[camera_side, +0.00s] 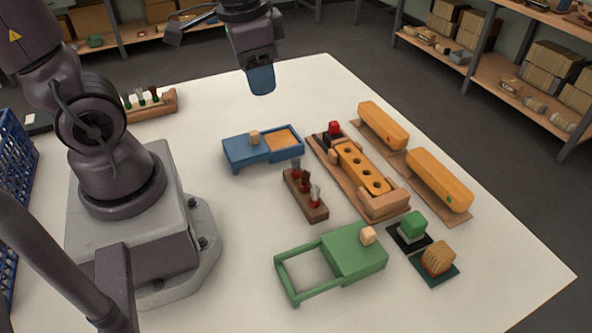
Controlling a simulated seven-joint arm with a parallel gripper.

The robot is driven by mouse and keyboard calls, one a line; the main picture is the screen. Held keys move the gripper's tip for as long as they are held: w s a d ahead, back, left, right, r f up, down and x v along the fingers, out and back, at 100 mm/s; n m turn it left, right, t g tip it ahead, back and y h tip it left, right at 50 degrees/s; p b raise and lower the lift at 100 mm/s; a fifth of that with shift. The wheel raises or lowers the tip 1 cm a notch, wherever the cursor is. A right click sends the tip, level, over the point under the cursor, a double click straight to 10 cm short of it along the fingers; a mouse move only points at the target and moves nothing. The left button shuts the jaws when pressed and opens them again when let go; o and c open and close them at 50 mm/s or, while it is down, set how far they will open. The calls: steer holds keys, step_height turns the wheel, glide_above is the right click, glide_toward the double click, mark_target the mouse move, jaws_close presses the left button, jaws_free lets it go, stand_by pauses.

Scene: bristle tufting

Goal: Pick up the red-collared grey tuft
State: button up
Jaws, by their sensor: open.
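A small brown wooden rack (306,204) near the middle of the table holds three upright red-collared tufts. The tuft at its far end has a dark grey top and looks like the grey tuft (296,164). A brown tuft (305,179) stands in the middle and a pale tuft (315,193) at the near end. My gripper (262,82) is up at the top centre, well above the table and apart from the rack. Its blue fingers overlap from this side, so the gap between them is hidden. Nothing shows held in it.
A blue box (240,153) with an orange-filled compartment lies behind the rack, and a green box with a frame (352,252) in front. A wooden block with holes (361,168) sits to the right, beside two orange brush bodies (382,126). Another tuft rack (152,105) stands far left.

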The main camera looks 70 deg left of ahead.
mark_target(296, 158)
steer(key=w+a+f+m, duration=0.1)
steer(key=w+f+m, duration=0.1)
steer(key=f+m, duration=0.4)
steer(key=w+f+m+g, duration=0.1)
steer(key=w+f+m, duration=0.2)
steer(key=f+m, duration=0.4)
steer(key=w+a+f+m, duration=0.1)
steer(key=w+f+m, duration=0.1)
steer(key=f+m, duration=0.4)
steer(key=shift+w+a+f+m+g+h, duration=0.15)
steer(key=shift+a+m+g+h, duration=0.2)
steer(key=shift+m, duration=0.75)
steer(key=shift+w+f, duration=0.15)
steer(key=shift+f, duration=2.85)
jaws_close()
